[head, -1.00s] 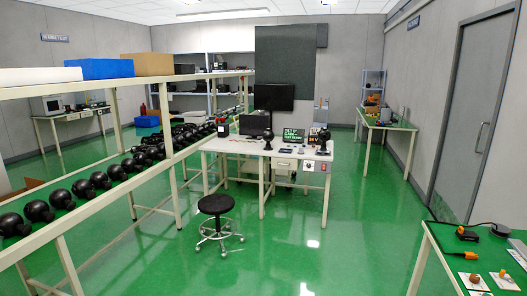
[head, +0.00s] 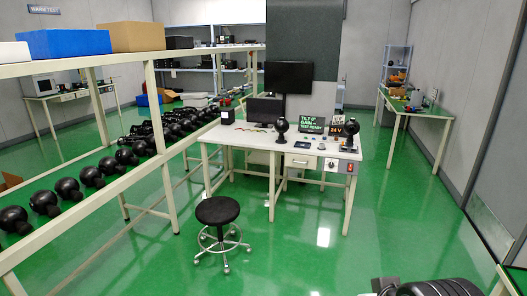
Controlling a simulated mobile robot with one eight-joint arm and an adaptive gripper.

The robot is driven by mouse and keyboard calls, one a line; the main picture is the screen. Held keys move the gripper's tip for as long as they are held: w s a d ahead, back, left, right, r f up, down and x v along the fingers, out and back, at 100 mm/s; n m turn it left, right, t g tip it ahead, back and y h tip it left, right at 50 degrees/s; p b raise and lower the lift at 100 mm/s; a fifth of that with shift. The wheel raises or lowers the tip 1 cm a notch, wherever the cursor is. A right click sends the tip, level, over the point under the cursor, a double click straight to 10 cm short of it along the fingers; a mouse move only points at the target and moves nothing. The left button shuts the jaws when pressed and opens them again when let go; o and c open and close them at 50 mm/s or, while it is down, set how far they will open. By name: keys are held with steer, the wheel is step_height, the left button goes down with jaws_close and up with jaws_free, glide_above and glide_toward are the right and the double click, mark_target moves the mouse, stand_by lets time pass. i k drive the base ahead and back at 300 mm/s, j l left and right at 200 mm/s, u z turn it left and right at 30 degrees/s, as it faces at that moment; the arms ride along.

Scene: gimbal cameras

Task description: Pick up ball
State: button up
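Which ball the task means is not clear from the head view. Several black ball-shaped camera units (head: 92,177) lie in rows on the green lower shelf at left. One black ball-headed unit (head: 280,125) stands upright on the white workbench (head: 232,134) in the middle. Another dark round-headed unit (head: 350,127) stands near the bench's right end. My gripper cannot be made out. A dark ribbed shape at the bottom right edge may be part of my arm, and no fingertips show there.
A black stool (head: 217,211) stands in front of the workbench. The long shelf rack (head: 152,95) runs along the left. A green-topped table (head: 420,104) stands at the right wall. Another table edge shows at bottom right. The green floor right of the workbench is clear.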

mark_target(282, 126)
steer(key=i, duration=5.15)
